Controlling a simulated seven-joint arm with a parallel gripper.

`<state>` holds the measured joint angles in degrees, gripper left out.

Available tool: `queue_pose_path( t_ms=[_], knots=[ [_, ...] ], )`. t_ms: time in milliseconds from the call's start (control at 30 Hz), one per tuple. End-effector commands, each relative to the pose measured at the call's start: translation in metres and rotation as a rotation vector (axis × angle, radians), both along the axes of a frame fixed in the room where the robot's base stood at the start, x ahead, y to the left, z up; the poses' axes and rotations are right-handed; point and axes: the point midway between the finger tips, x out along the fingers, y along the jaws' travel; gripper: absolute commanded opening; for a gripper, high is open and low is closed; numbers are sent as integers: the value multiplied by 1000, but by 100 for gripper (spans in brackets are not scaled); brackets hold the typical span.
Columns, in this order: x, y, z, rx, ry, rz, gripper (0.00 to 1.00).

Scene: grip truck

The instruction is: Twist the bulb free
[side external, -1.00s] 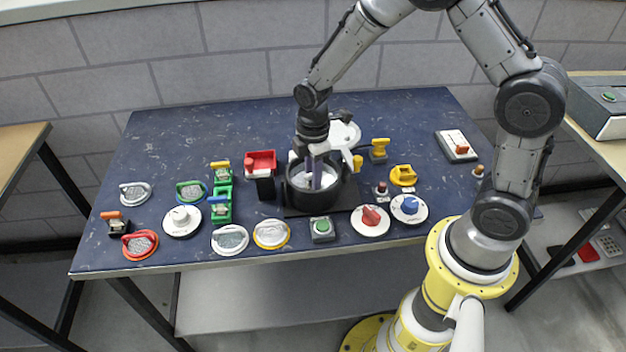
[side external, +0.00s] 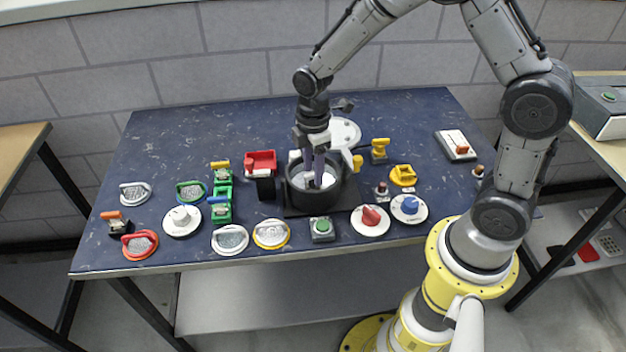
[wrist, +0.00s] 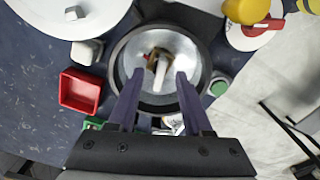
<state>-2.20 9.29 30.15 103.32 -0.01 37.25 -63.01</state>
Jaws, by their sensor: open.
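A round black pot (side external: 312,197) with a shiny silvery inside stands on a dark base near the table's middle; it also shows in the wrist view (wrist: 204,50). A small pale, elongated thing (wrist: 161,68) with a brown part is inside it in the wrist view. It may be the bulb, but I cannot tell for sure. My gripper (wrist: 160,75) is open, its purple fingers pointing down into the pot on either side of the pale thing, apart from it in the picture. In the side view my gripper (side external: 318,180) hides much of the pot's inside.
A red open box (side external: 262,158) stands left of the pot, and a white round lid (side external: 344,130) is behind it. A green button (side external: 321,225) and red (side external: 370,218) and blue (side external: 410,206) knobs are close in front and right. The back left of the table is clear.

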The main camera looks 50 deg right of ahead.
Motion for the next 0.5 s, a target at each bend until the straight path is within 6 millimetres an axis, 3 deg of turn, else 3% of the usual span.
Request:
queue_pose_path(
  t_ms=[500],
  knots=[
    [1,0,39,0,-3,0,50]
  ],
)
